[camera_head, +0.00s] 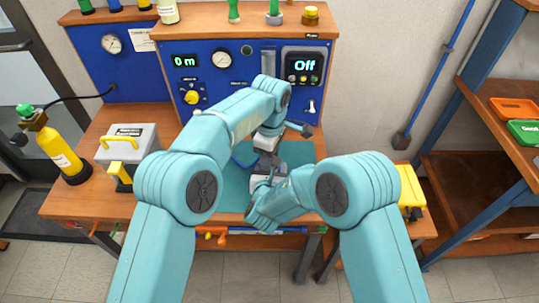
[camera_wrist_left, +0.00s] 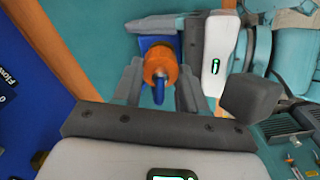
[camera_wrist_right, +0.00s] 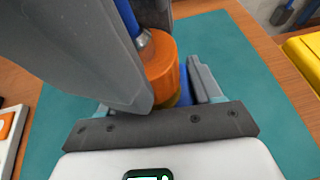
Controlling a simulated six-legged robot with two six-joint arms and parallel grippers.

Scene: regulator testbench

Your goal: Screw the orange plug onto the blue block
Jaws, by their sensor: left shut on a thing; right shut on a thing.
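The orange plug (camera_wrist_left: 160,66), with a blue stem, sits between the fingers of my left gripper (camera_wrist_left: 159,88), which is shut on it. The plug also shows in the right wrist view (camera_wrist_right: 163,68), partly covered by the left gripper's grey body. The blue block (camera_wrist_left: 149,43) lies directly behind the plug and is mostly hidden. My right gripper (camera_wrist_right: 160,92) is shut on the block, of which a blue sliver (camera_wrist_right: 185,89) shows. Plug and block look lined up, but I cannot tell whether the threads engage. In the head view the left gripper (camera_head: 266,158) is above the right gripper (camera_head: 264,175).
A teal mat (camera_head: 234,184) lies under the grippers on the wooden bench. The blue panel (camera_head: 222,90) with gauges stands behind. A grey case (camera_head: 128,143) and yellow gas bottle (camera_head: 62,152) are left, a yellow box (camera_head: 410,187) right.

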